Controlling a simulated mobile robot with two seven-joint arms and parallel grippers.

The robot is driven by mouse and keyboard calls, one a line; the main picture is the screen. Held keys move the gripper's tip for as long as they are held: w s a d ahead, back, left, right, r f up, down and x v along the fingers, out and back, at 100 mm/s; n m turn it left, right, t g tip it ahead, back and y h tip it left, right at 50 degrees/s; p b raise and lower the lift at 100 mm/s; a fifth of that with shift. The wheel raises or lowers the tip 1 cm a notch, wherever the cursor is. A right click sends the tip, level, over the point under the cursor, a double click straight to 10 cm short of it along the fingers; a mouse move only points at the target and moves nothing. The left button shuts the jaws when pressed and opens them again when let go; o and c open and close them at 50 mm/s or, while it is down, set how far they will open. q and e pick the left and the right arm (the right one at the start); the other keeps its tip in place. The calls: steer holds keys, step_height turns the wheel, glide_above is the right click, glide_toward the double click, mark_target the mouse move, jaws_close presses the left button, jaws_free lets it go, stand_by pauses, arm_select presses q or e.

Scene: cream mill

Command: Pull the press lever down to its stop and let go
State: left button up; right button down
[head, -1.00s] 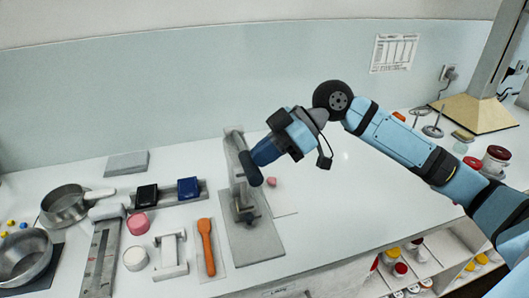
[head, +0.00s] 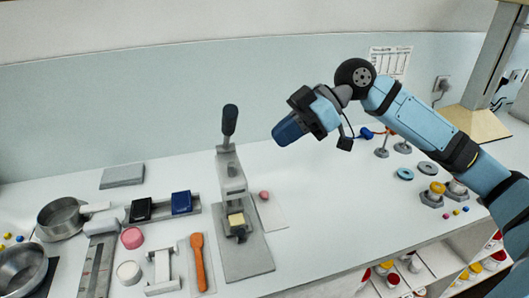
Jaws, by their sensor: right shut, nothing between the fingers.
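The press (head: 232,180) is a grey upright column on a flat grey base plate (head: 246,260) in the middle of the counter. Its lever, with a dark handle (head: 230,121), points straight up above the column. A small cream-coloured block (head: 237,221) sits in the press below the column. My right gripper (head: 287,131) is up and to the right of the press, apart from the lever, with its blue fingers shut and empty. My left gripper is not in view.
Left of the press are an orange spatula (head: 199,262), a white stand (head: 162,270), a pink jar (head: 132,238), scales and pans (head: 62,216). A pink ball (head: 264,195) lies just right of the press.

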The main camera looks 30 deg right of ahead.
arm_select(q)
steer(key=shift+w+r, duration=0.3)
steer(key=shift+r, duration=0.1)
arm_select(e)
steer(key=v, duration=0.2)
steer(key=shift+d+r, duration=0.25)
steer(key=shift+d, duration=0.1)
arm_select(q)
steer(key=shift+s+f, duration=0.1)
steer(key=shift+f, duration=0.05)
